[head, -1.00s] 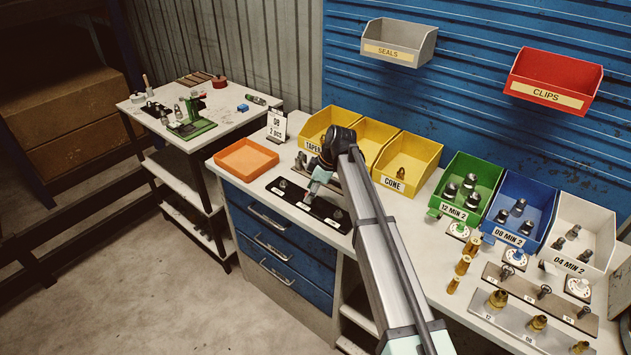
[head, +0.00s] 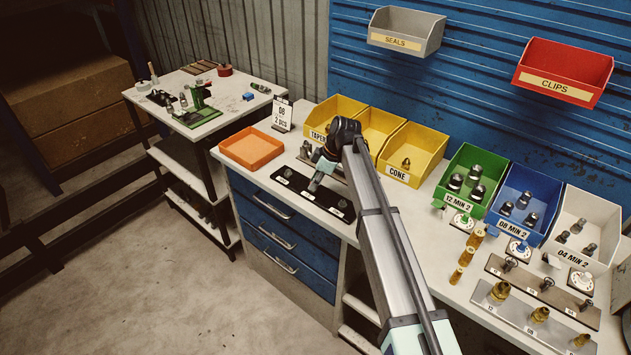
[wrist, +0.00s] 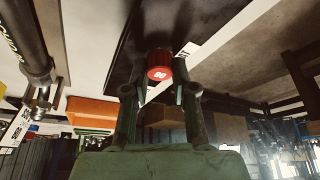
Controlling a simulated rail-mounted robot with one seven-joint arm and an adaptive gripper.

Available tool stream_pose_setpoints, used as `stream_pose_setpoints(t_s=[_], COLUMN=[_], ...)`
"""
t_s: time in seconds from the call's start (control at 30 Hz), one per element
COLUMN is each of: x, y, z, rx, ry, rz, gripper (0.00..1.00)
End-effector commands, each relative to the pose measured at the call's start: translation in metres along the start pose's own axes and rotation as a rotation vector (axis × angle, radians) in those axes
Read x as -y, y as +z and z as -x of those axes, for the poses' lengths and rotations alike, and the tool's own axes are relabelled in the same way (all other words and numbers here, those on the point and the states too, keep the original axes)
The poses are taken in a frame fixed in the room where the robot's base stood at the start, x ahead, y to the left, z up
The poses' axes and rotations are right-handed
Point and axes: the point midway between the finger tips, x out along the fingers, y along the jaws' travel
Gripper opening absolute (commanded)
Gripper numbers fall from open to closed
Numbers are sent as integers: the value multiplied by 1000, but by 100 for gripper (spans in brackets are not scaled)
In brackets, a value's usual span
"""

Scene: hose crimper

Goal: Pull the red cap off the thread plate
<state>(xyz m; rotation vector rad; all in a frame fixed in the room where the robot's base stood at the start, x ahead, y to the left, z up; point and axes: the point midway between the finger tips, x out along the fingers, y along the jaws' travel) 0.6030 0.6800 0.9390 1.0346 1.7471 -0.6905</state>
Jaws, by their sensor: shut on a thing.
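The red cap (wrist: 158,66), marked 08, shows in the wrist view between the two fingertips of my gripper (wrist: 160,87). My gripper is shut on it. The thread plate is a long dark plate (head: 340,211) on the bench in the head view, and its dark surface (wrist: 130,45) lies behind the cap in the wrist view. My gripper (head: 316,184) is over the middle of the plate in the head view, where my arm and gripper hide the cap. I cannot tell whether the cap still touches its thread.
An orange tray (head: 252,139) lies left of the plate. Yellow bins (head: 418,138) stand behind it. Green (head: 489,156), blue (head: 541,181) and white (head: 602,204) bins stand to the right. A card stand (head: 283,112) stands behind the tray.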

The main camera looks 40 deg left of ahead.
Motion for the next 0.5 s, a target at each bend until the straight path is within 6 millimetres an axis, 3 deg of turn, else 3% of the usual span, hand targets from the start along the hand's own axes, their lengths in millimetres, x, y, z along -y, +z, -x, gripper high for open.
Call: stream_pose_setpoints(t_s=[0.5], x=[0], y=[-2], z=[5], rx=[-1], ry=[0], rz=[0], gripper=[0])
